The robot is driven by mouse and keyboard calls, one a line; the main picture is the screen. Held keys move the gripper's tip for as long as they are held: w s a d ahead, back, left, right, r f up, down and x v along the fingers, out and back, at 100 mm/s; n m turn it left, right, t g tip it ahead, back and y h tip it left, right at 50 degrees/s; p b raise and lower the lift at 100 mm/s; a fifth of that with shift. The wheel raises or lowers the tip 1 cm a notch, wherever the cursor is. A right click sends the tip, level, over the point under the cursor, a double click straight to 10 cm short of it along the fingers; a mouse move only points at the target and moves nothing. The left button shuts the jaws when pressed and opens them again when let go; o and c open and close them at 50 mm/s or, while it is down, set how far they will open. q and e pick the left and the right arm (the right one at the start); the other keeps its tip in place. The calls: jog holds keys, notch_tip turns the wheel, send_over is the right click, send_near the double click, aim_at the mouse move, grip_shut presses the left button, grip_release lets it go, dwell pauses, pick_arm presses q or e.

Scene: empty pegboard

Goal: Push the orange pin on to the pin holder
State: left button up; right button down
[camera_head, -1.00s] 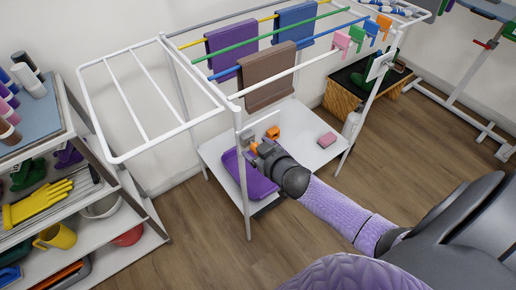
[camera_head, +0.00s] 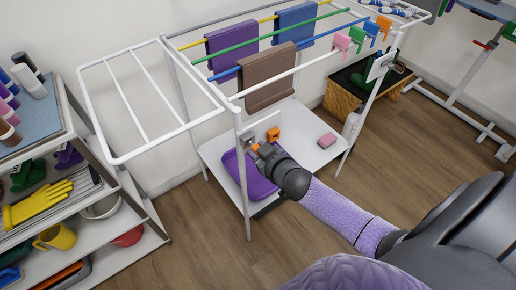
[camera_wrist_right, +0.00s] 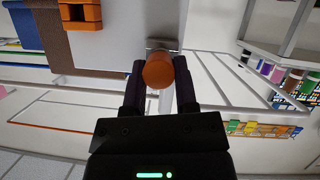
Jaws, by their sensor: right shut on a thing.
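The orange pin (camera_wrist_right: 158,72) shows its round end between the two dark fingers of my right gripper (camera_wrist_right: 159,88) in the right wrist view. The gripper is shut on it. A small grey metal piece (camera_wrist_right: 160,44), which looks like the pin holder, is right behind the pin. I cannot tell whether the pin is seated in it. In the head view the right gripper (camera_head: 259,150) is by the drying rack's front post, with a bit of the orange pin at its tip. The grey holder (camera_head: 248,138) shows just beyond. My left gripper is not in view.
An orange block (camera_head: 273,133) is on the pale panel close behind the gripper. The white rack post (camera_head: 243,190) stands just left of it. A purple tray (camera_head: 247,178) and a pink sponge (camera_head: 327,140) lie on the rack's lower shelf. Cloths hang above.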

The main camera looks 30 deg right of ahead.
jog(key=shift+s+p, duration=0.4)
jog(key=shift+s, duration=0.6)
jog(key=shift+s, duration=0.15)
jog(key=shift+s+d, duration=0.1)
jog(key=shift+s, duration=0.25)
jog(key=s+p, duration=0.2)
jog(key=s, duration=0.2)
jog(key=shift+s+d, duration=0.15)
dwell(0.4)
